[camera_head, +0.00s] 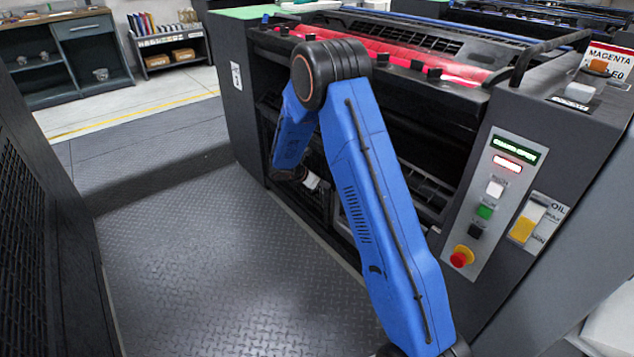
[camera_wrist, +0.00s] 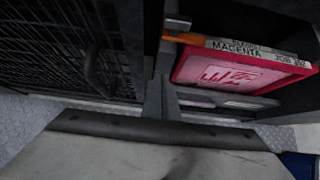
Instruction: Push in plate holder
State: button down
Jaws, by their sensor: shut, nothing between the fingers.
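A red-framed holder (camera_wrist: 245,72) with a pink plate face shows at the right of the wrist view. Its top edge carries a pale label strip reading MAGENTA, and an orange piece (camera_wrist: 184,39) sits at its left end. I take this as the plate holder. My gripper (camera_wrist: 162,88) appears as a narrow dark shape at the middle of the wrist view, shut and empty, just left of the holder. I cannot tell whether it touches the holder. In the head view my blue arm reaches down in front of the press, and the gripper end is mostly hidden.
The dark press (camera_head: 440,135) has a red roller along its top. Its control panel (camera_head: 490,205) with a red stop knob (camera_head: 461,256) is at the right. The patterned floor (camera_head: 220,260) left of the arm is clear. A dark mesh-sided unit (camera_head: 35,230) borders it.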

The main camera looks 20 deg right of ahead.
jog(key=shift+w+d+r, duration=0.1)
jog(key=shift+w+d, duration=0.2)
jog(key=shift+d, duration=0.65)
jog(key=shift+w+d, duration=0.25)
jog(key=shift+d, duration=0.65)
jog(key=shift+w+d, duration=0.25)
jog(key=shift+d, duration=0.5)
jog(key=shift+w+d, duration=0.25)
jog(key=shift+d, duration=0.55)
jog(key=shift+w+d, duration=0.25)
jog(key=shift+d, duration=0.5)
jog(key=shift+s+a, duration=0.1)
jog(key=shift+a, duration=0.2)
jog(key=a+f+v, duration=0.1)
jog(key=v, duration=1.1)
jog(key=shift+s+a+f, duration=0.15)
jog(key=shift+s+a, duration=0.05)
jog(key=shift+a, duration=0.35)
